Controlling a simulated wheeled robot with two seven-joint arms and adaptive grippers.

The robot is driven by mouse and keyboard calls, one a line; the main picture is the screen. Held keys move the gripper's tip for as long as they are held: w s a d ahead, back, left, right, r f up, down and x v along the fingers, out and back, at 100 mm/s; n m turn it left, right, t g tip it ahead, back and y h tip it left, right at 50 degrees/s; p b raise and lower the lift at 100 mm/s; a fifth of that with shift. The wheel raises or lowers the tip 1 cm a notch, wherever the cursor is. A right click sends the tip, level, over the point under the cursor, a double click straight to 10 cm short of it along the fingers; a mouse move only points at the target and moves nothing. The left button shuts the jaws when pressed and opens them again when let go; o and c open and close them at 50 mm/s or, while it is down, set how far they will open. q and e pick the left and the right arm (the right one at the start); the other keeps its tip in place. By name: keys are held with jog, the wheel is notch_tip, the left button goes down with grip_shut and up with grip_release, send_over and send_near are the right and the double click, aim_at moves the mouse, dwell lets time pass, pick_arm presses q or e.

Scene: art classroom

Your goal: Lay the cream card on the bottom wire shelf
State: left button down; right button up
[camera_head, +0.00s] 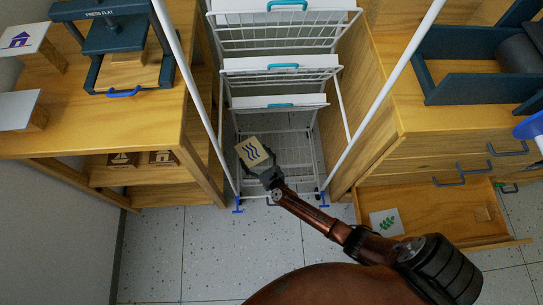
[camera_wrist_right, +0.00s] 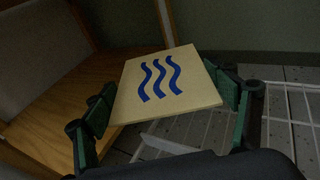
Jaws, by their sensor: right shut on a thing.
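The cream card (camera_head: 254,152) is a square with blue wavy lines. My right gripper (camera_head: 264,170) is shut on it by its edges, and the card also shows between the green finger pads in the right wrist view (camera_wrist_right: 165,85). The card is in front of the wire rack, over the left part of the bottom wire shelf (camera_head: 295,150) as seen from the head. Whether it touches the shelf I cannot tell. Wires of the rack show below and right of the card in the wrist view (camera_wrist_right: 290,105). My left gripper is not in view.
Upper wire shelves (camera_head: 280,68) with white boards and teal handles stand above. A wooden table (camera_head: 150,125) with a press flanks the rack at left, a wooden cabinet (camera_head: 420,130) at right. Its open drawer (camera_head: 450,215) holds a card with a green leaf. White posts slant past both sides.

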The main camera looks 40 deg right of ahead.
jog(key=s+d+m+h, duration=0.2)
jog(key=s+d+h, duration=0.1)
jog(key=s+d, duration=0.25)
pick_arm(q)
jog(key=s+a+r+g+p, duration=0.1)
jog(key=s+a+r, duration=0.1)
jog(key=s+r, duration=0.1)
pick_arm(e)
jog(key=m+g+h, duration=0.2)
jog(key=m+h, duration=0.2)
send_over(297, 173)
jog(key=f+b, duration=0.1)
jog(key=f, duration=0.1)
jog(key=f+b, duration=0.2)
jog(key=f, duration=0.1)
jog(key=shift+d, duration=0.2)
jog(key=shift+f+b, duration=0.2)
jog(key=shift+b, duration=0.25)
notch_tip(297, 173, down, 3)
jog(key=shift+f+b, duration=0.1)
jog(key=shift+b, duration=1)
jog(key=shift+f, duration=0.2)
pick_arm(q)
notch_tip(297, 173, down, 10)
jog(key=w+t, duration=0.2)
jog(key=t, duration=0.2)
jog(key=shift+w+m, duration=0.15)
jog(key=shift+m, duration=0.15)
